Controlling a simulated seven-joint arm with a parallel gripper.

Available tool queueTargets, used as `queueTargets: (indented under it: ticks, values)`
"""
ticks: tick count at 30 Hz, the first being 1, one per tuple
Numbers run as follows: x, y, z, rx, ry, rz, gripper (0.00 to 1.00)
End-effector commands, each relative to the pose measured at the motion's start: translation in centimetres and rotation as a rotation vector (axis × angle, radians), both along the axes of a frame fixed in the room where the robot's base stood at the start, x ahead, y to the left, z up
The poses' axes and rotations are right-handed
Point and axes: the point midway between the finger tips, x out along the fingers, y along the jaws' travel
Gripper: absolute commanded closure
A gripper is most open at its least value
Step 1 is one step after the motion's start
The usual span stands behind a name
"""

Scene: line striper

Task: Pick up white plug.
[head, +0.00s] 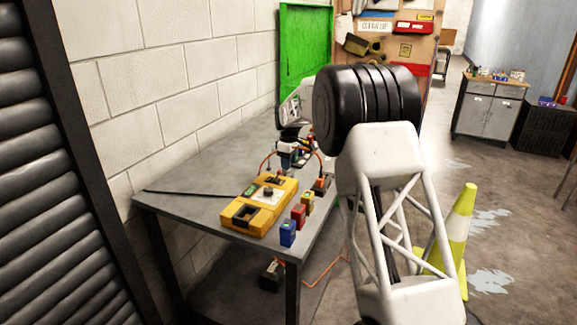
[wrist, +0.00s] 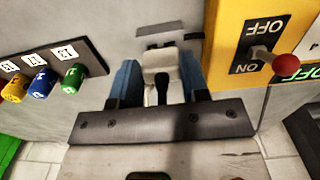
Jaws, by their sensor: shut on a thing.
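The white plug (wrist: 160,62) sits between the two blue fingers of my gripper (wrist: 160,78) in the wrist view, with a dark cord or strain relief at its near end. The fingers are closed against its sides. A grey piece with a dark slot lies just beyond it; I cannot tell whether the plug touches it. In the head view my gripper (head: 287,158) is over the far part of the grey table, and the plug is too small there to make out clearly.
A yellow box (head: 260,205) with a black knob lies on the table (head: 185,206). Blue (head: 288,233), red (head: 298,216) and yellow blocks line the right edge. Orange cables loop near my gripper. A red-balled ON/OFF switch (wrist: 270,58) is close on the right in the wrist view.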

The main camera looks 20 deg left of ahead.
Motion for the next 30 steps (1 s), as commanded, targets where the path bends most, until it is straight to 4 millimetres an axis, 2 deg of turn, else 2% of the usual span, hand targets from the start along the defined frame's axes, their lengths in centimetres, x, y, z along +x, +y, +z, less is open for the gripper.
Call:
queueTargets:
  ticks: [12,18,30]
  values:
    - [0.0,0.0,5.9,0.001,-0.001,0.0,0.82]
    - [0.0,0.0,8.0,0.0,0.0,0.0,0.82]
    - [0.0,0.0,8.8,0.0,0.0,0.0,0.82]
